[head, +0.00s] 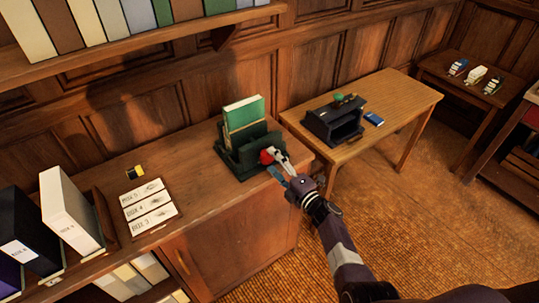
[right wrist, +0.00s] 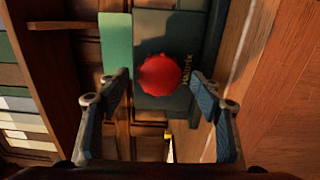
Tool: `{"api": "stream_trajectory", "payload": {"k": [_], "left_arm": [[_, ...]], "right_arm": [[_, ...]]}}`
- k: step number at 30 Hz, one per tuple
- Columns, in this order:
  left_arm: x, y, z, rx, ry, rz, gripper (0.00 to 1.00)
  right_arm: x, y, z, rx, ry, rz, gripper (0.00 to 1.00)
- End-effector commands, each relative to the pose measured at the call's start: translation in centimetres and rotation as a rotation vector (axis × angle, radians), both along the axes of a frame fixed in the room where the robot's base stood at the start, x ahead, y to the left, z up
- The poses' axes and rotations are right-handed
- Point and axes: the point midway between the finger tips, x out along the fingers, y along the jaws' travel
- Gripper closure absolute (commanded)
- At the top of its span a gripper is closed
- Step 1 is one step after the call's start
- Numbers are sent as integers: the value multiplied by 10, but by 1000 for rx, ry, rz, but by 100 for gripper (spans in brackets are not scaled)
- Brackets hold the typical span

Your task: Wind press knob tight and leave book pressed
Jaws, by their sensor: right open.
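The dark green book press (head: 240,163) stands upright on the wooden cabinet, near its right end. A green book (head: 245,112) stands in it. The red press knob (head: 266,157) is on its front face. My right gripper (head: 279,168) is open in front of the knob. In the right wrist view, the knob (right wrist: 160,74) appears between the two fingertips of the right gripper (right wrist: 160,79), with a gap on each side. Whether the fingertips reach past the knob's face is unclear. My left gripper is not in view.
The cabinet (head: 195,160) bears a card with three labelled strips (head: 150,206) and a small yellow-black item (head: 134,172). White and dark binders (head: 68,208) stand at left. A lighter table (head: 405,100) holds a black device (head: 332,124) and a blue item (head: 374,119).

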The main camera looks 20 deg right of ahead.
Motion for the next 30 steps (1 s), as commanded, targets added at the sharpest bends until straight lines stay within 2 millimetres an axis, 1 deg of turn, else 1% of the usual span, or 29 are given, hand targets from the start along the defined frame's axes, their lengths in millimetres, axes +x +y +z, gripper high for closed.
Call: {"api": "stream_trajectory", "payload": {"k": [1, 6, 8, 13, 17, 30], "left_arm": [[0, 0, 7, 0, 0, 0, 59], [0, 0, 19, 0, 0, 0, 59], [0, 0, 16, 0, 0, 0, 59], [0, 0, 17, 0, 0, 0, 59], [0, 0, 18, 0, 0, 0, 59], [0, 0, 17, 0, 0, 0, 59]], "right_arm": [[-7, -3, 3, 0, 2, -2, 41], [-26, -10, 3, -2, 2, -1, 41], [-33, -12, -1, -3, 1, -1, 41], [-49, -18, 0, -3, 0, 0, 41], [-53, -19, 0, -2, -1, 0, 41], [-53, -19, -1, -3, 0, 1, 41]]}}
